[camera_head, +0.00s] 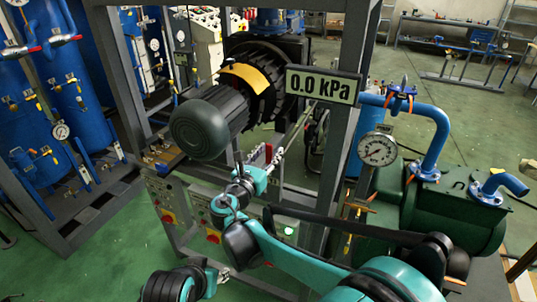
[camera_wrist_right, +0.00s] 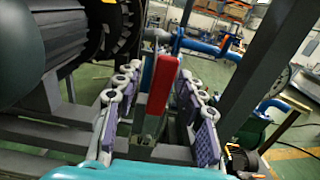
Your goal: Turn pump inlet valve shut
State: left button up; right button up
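A red valve handle (camera_wrist_right: 157,85) stands upright between the fingers of my right gripper (camera_wrist_right: 157,80) in the wrist view. The fingers are spread, one on each side; the gap is plain on the left, and I cannot tell whether the right pad touches. In the head view the same gripper (camera_head: 258,160) is in the middle, below the display, and only a small red part of the handle (camera_head: 268,152) shows behind it. Part of my left arm shows at the bottom edge; its gripper (camera_head: 222,275) is barely visible and its fingers cannot be made out.
A display (camera_head: 323,86) reads 0.0 kPa. A dark motor (camera_head: 200,128) stands left of the right gripper. A round gauge (camera_head: 379,149), blue pipe (camera_head: 436,130) and green pump tank (camera_head: 450,215) are on the right. Grey frame posts (camera_head: 345,125) stand close by.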

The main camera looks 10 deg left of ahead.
notch_tip(320, 180, up, 10)
jog(key=shift+f, duration=0.15)
dwell(0.3)
